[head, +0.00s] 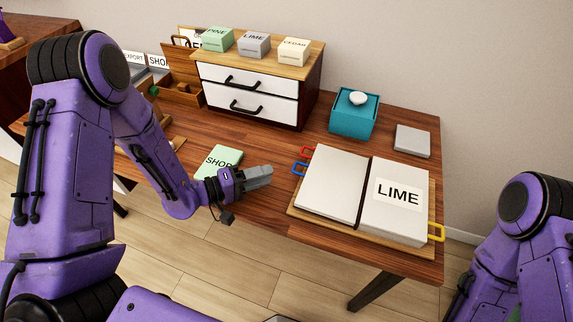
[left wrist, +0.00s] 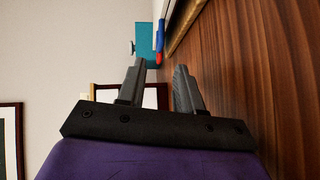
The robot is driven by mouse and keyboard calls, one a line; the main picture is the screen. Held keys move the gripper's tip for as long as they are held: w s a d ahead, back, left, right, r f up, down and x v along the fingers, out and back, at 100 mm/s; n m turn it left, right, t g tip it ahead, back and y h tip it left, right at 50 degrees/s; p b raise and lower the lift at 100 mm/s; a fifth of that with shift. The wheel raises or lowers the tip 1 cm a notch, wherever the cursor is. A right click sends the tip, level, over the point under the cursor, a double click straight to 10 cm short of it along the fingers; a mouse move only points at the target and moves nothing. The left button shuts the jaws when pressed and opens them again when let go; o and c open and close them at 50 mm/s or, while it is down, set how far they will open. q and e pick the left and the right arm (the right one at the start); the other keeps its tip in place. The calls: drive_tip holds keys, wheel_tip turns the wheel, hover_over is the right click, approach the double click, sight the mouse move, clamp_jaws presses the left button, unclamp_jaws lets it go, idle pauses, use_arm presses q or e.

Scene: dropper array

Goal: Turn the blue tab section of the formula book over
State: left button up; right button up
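The formula book lies open on a wooden board (head: 292,211). Its left page (head: 332,185) is blank and its right page (head: 385,222) carries a LIME label (head: 398,193). My right gripper is out of view.
A green SHOP book (head: 222,160) lies left of my left gripper. A drawer cabinet (head: 255,95) with labelled boxes stands behind. A teal box (head: 353,117) and a grey block (head: 412,141) stand behind the book. Table in front of the gripper is clear.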

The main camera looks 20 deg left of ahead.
use_arm(q)
drive_tip(key=x, duration=0.7)
drive_tip(key=shift+d+p, duration=0.15)
drive_tip(key=shift+p, duration=0.2)
drive_tip(key=shift+c, duration=0.3)
clamp_jaws()
idle(0.6)
